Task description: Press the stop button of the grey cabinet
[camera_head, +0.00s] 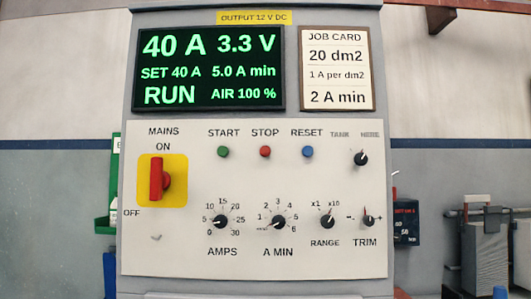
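The grey cabinet (386,277) fills the middle of the head view, with a pale control panel (190,250) on its front. The red stop button (265,152) sits under the word STOP, between the green start button (223,152) and the blue reset button (308,152). The screen (208,69) reads 40 A, 3.3 V, SET 40 A, 5.0 A min, RUN and AIR 100 %. The red mains switch (157,178) on its yellow plate stands upright toward ON. Neither of my grippers shows in this view.
Below the buttons are the AMPS knob (220,222), A MIN knob (278,222), RANGE knob (327,222) and TRIM knob (368,221). A job card (337,70) is at upper right. Grey equipment (484,255) stands behind at right. Nothing blocks the panel front.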

